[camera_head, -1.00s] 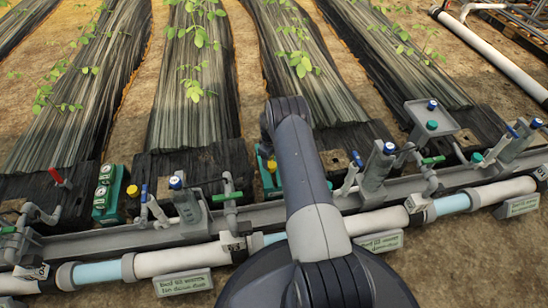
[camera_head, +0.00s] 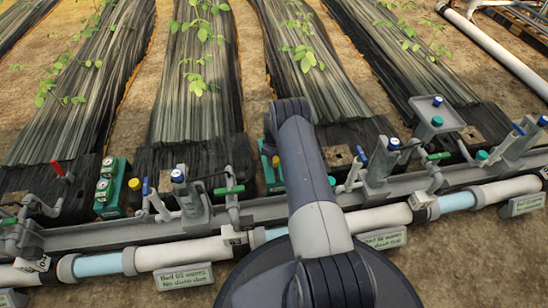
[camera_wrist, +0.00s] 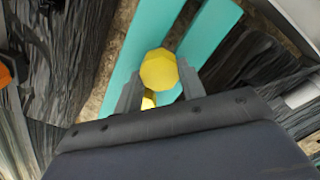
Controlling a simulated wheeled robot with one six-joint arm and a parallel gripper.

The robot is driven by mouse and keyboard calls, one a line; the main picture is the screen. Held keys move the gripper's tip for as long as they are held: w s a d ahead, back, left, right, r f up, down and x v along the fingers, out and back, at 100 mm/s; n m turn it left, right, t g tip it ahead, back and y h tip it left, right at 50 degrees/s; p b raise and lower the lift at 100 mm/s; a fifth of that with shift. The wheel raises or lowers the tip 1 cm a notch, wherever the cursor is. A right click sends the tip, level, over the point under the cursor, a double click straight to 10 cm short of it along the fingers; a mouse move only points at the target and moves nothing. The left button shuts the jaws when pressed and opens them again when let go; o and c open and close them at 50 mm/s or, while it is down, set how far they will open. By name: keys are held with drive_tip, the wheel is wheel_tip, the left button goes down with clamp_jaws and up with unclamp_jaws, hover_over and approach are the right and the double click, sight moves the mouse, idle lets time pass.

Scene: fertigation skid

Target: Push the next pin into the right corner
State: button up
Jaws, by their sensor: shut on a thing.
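A yellow pin head (camera_wrist: 158,70), faceted and bright, sits between the two grey fingers of my gripper (camera_wrist: 159,88) in the wrist view. The fingers are shut on it. A second bit of yellow shows just below it, between the fingers. Behind it lie the teal bars of a block (camera_wrist: 125,65). In the head view a small yellow spot (camera_head: 275,161) shows beside a teal block (camera_head: 270,178), left of my arm. My fingers are hidden behind my arm there. I cannot tell whether the pin touches the block. The black mat ends (camera_head: 195,158) lie beside it.
A grey rail and white pipe (camera_head: 185,253) with valves and signs run across the front. A teal box with dials (camera_head: 111,186) stands at left. A grey stand with a tray (camera_head: 437,120) rises at right. Bare soil lies between the plant beds.

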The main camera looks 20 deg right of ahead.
drive_tip(key=c, duration=0.3)
drive_tip(key=shift+r+p, duration=1.1)
drive_tip(key=shift+r, duration=2.05)
